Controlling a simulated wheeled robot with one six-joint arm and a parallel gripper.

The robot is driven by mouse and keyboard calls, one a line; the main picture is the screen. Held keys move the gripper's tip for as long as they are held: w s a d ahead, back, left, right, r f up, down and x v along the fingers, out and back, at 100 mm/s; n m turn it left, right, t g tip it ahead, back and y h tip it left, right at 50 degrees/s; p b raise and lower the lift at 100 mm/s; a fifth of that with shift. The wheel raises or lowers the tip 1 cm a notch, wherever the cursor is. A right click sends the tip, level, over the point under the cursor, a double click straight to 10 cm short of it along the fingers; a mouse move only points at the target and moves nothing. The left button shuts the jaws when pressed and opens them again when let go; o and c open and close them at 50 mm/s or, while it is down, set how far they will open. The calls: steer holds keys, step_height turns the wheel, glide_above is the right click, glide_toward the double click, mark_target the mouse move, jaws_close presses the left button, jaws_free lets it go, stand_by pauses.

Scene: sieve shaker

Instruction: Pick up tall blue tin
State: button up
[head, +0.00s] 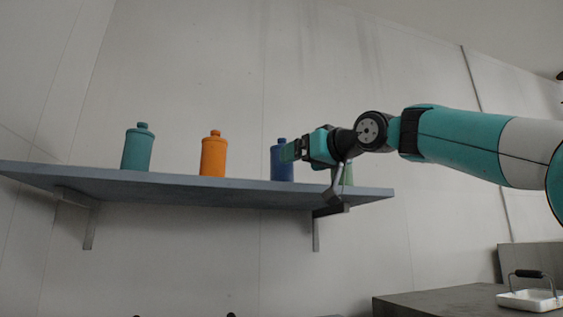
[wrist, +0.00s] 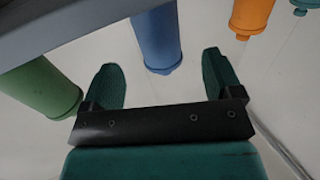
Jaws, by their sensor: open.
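The tall blue tin (head: 281,164) stands upright on the wall shelf, right of the orange tin, with its right side partly hidden by my gripper in the head view. In the wrist view the blue tin (wrist: 159,38) appears upside down, ahead of the gap between my fingers. My gripper (head: 290,152) is open and empty. Its two green fingers also show in the wrist view (wrist: 162,80), spread apart, with the tin beyond their tips and roughly centred between them. I cannot tell whether a finger touches the tin.
The shelf (head: 228,189) also holds a teal tin (head: 137,148), an orange tin (head: 213,155) and a green tin (wrist: 38,88) close beside the blue one. The green tin is mostly hidden behind my arm in the head view. A white tray (head: 527,302) sits on a dark counter (head: 440,300) lower right.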

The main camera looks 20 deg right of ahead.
mark_target(281, 167)
steer(key=p+x, duration=0.1)
steer(key=x, duration=0.2)
steer(key=shift+w+a+r, duration=0.1)
steer(key=shift+w+a, duration=0.05)
steer(key=shift+w, duration=0.15)
steer(key=p+x, duration=0.4)
steer(key=shift+w, duration=0.35)
steer(key=shift+w+a+f, duration=0.1)
steer(key=shift+w+f, duration=0.2)
steer(key=shift+w, duration=0.05)
steer(key=c, duration=1)
